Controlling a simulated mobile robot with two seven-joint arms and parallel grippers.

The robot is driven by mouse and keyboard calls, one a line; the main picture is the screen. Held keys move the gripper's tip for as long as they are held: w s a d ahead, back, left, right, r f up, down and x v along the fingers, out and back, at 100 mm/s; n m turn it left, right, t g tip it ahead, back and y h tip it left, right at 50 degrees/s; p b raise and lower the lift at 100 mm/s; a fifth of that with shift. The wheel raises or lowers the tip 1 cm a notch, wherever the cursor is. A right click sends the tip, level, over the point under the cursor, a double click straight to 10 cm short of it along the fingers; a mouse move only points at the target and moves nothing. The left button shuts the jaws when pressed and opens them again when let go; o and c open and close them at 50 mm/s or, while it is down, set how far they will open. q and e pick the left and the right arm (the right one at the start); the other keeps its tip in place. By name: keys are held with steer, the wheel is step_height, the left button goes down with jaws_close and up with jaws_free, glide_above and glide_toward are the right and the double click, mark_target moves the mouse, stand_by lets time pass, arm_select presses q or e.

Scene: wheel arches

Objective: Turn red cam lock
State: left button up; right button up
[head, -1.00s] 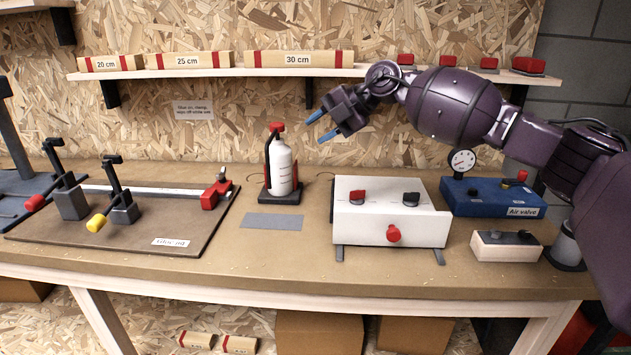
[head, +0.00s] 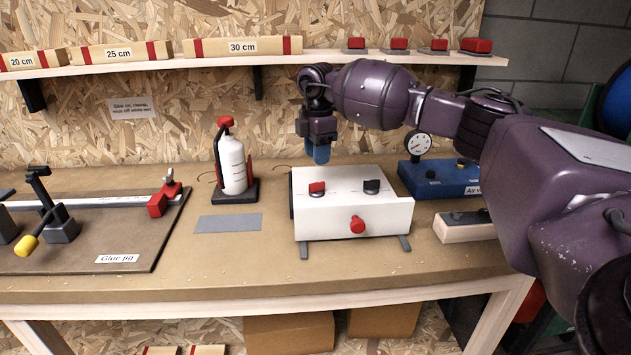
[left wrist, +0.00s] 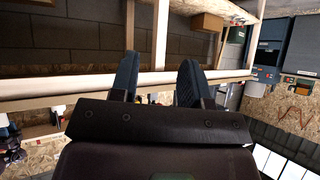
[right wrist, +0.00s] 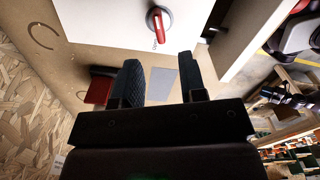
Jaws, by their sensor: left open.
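A white box (head: 353,214) stands on the bench. On its top are a red cam lock (head: 317,187) at the left and a black one (head: 371,186) at the right. A red round knob (head: 357,225) is on its front. My right gripper (head: 320,153) points down above the box's back edge, behind the red cam lock and apart from it. In the right wrist view its fingers (right wrist: 160,82) are open and empty, and the red cam lock (right wrist: 160,28) shows beyond them. My left gripper (left wrist: 158,80) is open and empty in its wrist view, out of the head view.
A white bottle with a red cap (head: 232,165) stands left of the box, behind a grey mat (head: 228,223). A blue air-valve unit (head: 440,180) with a gauge and a small block (head: 462,228) are at the right. A shelf (head: 120,69) runs above. The bench front is clear.

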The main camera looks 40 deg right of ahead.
mark_target(317, 182)
step_height(317, 182, down, 8)
steer(key=shift+w+r+b, duration=0.1)
steer(key=shift+b, duration=0.45)
steer(key=shift+c, duration=0.3)
jaws_close()
